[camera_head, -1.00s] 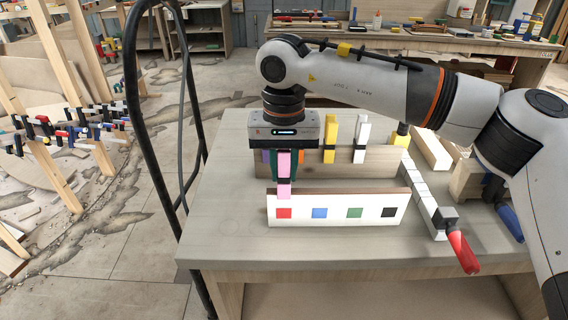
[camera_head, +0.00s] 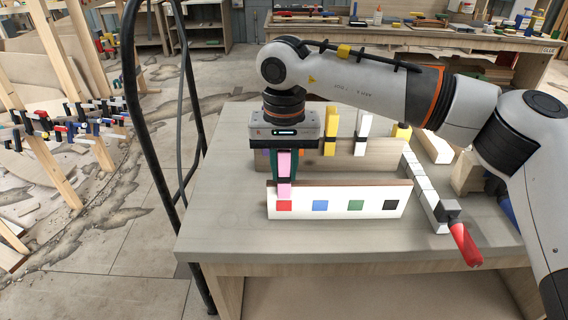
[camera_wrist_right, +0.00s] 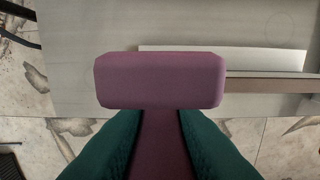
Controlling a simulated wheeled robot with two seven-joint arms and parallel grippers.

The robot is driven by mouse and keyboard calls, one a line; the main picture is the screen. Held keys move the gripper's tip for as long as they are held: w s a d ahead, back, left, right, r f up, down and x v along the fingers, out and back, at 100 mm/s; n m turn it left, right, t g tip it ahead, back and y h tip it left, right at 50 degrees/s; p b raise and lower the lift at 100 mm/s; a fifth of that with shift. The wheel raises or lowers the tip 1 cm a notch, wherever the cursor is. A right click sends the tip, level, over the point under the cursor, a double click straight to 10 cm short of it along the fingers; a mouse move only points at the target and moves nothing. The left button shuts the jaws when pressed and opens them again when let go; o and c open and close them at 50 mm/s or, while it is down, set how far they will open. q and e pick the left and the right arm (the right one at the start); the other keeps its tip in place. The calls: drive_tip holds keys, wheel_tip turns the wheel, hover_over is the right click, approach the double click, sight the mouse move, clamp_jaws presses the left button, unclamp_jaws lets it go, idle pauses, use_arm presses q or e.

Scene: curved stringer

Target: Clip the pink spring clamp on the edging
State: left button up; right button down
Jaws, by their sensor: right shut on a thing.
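My right gripper (camera_head: 284,180) points down and is shut on the pink spring clamp (camera_head: 284,163). In the right wrist view the clamp (camera_wrist_right: 160,80) fills the middle between the two green fingers. The edging (camera_head: 338,201) is a white-faced strip with a brown top, standing on the table with red, blue, green and black squares on its face. The clamp's lower end is at the edging's top edge, just above the red square (camera_head: 284,206). I cannot tell whether its jaws straddle the edge. My left gripper is not in view.
Behind the edging, a wooden board (camera_head: 378,153) holds a yellow clamp (camera_head: 331,131) and a white clamp (camera_head: 361,132) upright. A bar clamp with a red handle (camera_head: 465,244) lies at the table's right. The table (camera_head: 225,215) is bare at left.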

idle(0.3)
drive_tip(key=shift+f+b, duration=0.35)
drive_tip(key=shift+f, duration=0.15)
drive_tip(key=c, duration=1.1)
unclamp_jaws()
drive_tip(key=shift+c, duration=0.2)
wheel_tip(320, 180, up, 12)
